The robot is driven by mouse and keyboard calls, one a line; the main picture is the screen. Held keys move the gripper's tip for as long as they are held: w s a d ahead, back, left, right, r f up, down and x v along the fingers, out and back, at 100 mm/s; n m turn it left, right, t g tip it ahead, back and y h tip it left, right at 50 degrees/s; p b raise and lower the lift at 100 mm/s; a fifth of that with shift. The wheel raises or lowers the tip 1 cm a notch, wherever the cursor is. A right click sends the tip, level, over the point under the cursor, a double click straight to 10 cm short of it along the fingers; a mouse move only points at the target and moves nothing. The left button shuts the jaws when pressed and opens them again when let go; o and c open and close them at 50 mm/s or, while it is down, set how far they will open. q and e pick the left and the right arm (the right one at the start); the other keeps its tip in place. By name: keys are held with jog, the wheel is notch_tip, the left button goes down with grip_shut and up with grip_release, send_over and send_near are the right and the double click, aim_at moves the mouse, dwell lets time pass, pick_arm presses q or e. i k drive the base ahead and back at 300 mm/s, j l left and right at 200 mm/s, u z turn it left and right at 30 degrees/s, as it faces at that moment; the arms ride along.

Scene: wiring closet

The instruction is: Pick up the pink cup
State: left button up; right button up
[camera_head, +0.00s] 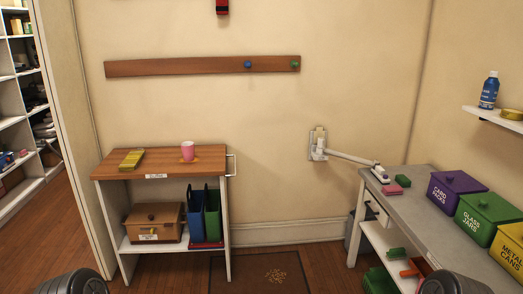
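The pink cup (187,150) stands upright on the wooden top of a small white cabinet (160,162), left of centre. It sits right of a yellow block-like item (131,159) and apart from it. Neither of my grippers shows. Only dark rounded parts of my own body show at the bottom left and bottom right edges, well apart from the cup.
The cabinet's lower shelf holds a brown box (153,222) and blue and green holders (204,214). A mat (262,274) with small yellowish bits lies on the floor. A grey-topped bench (420,204) with purple, green and yellow bins stands right. Floor shows between cabinet and bench.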

aim_at(187, 148)
jog(key=i+l, duration=0.1)
jog(key=i, duration=0.55)
jog(key=i+l, duration=0.1)
jog(key=i, duration=0.6)
jog(key=i+l+u, duration=0.1)
jog(key=i+u, duration=0.2)
jog(key=u, duration=0.15)
jog(key=i+l+u, duration=0.2)
jog(key=u, duration=0.2)
jog(key=i+l+u, duration=0.3)
jog(key=u, duration=0.15)
jog(key=i+l+u, duration=0.2)
jog(key=l+u, duration=0.25)
jog(key=i+l+u, duration=0.15)
jog(key=l+u, duration=1.15)
jog(key=i, duration=0.05)
